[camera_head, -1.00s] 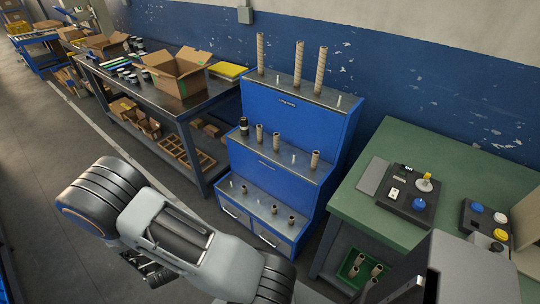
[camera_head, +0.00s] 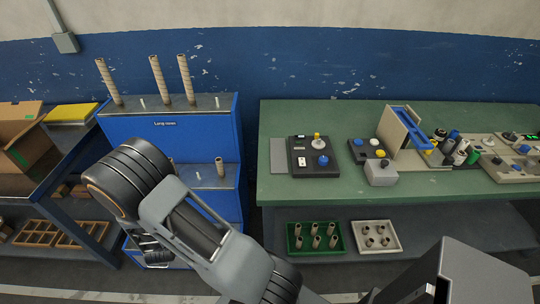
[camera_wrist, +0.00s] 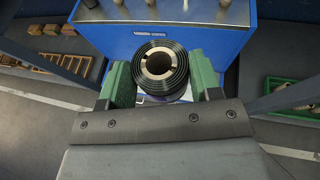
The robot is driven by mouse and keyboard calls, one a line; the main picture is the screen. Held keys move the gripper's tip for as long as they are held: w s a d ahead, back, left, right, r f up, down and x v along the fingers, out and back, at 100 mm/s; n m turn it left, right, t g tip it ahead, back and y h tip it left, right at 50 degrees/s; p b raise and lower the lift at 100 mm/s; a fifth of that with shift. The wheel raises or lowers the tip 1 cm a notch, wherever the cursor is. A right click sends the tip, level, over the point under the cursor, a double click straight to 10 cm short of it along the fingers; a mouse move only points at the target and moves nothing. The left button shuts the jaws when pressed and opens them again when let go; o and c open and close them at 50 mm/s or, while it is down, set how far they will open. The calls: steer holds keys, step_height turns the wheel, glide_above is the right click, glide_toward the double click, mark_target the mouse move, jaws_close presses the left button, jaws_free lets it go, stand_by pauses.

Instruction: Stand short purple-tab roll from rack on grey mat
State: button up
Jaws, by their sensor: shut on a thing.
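In the wrist view my gripper (camera_wrist: 163,82) has its green fingers on both sides of a black roll (camera_wrist: 180,64) with a cardboard core, and is shut on it. I look down into the core's open end. The grey mat (camera_head: 278,156) lies bare at the table's left end. In the head view my arm hides the rack's lower part.
Beside the mat on the green table (camera_head: 385,115) is a black control panel (camera_head: 312,157). Further right stand a beige machine and several rolls. Green (camera_head: 292,240) and white (camera_head: 398,236) trays with cores sit on the lower shelf. Tall cores stand on the rack's top.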

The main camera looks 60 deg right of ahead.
steer(key=d+r+m+g+h+b, duration=0.1)
steer(key=d+r+m+g+h, duration=0.45)
steer(key=d, duration=0.95)
steer(key=s+d+r+m+g+y+b, duration=0.1)
steer(key=s+d+r+m+g, duration=0.4)
steer(key=d, duration=0.3)
steer(key=s+d+r+m+g+b, duration=0.1)
steer(key=s+d+r+m+g, duration=0.4)
steer(key=d, duration=0.3)
steer(key=n, duration=0.1)
glide_above(276, 155)
steer(key=shift+y, duration=0.25)
steer(key=shift+a+f, duration=0.1)
steer(key=shift+f, duration=4.1)
steer(key=shift+f+p, duration=0.35)
steer(key=shift+f, duration=1.15)
